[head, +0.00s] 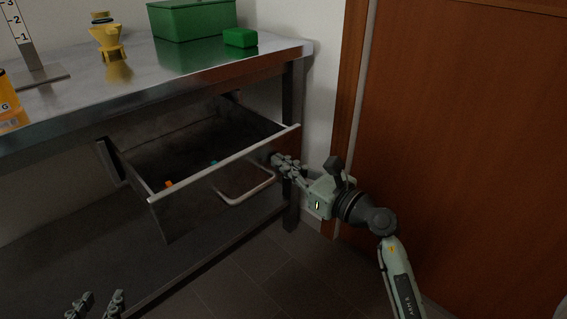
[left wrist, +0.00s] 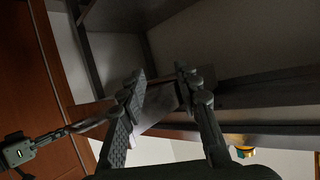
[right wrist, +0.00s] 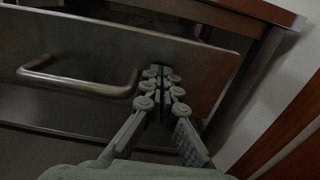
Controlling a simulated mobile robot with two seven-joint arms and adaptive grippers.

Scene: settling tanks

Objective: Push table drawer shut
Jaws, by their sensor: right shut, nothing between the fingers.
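The grey metal table drawer (head: 235,155) is pulled out under the steel table (head: 160,88). Its front carries a bar handle (head: 250,192), which also shows in the right wrist view (right wrist: 80,84). My right gripper (head: 277,160) is shut and empty. Its fingertips are at the drawer front, to the right of the handle, and appear to touch it in the right wrist view (right wrist: 160,72). My left gripper (head: 97,298) is open and empty, low at the bottom left of the head view, apart from the drawer. The left wrist view shows its fingers spread (left wrist: 158,88).
Small orange (head: 169,184) and teal (head: 214,162) items show inside the drawer. On the tabletop are a green bin (head: 190,22), a green box (head: 240,38), a yellow funnel-like object (head: 107,40) and an orange container (head: 8,105). A brown door (head: 460,130) is at the right.

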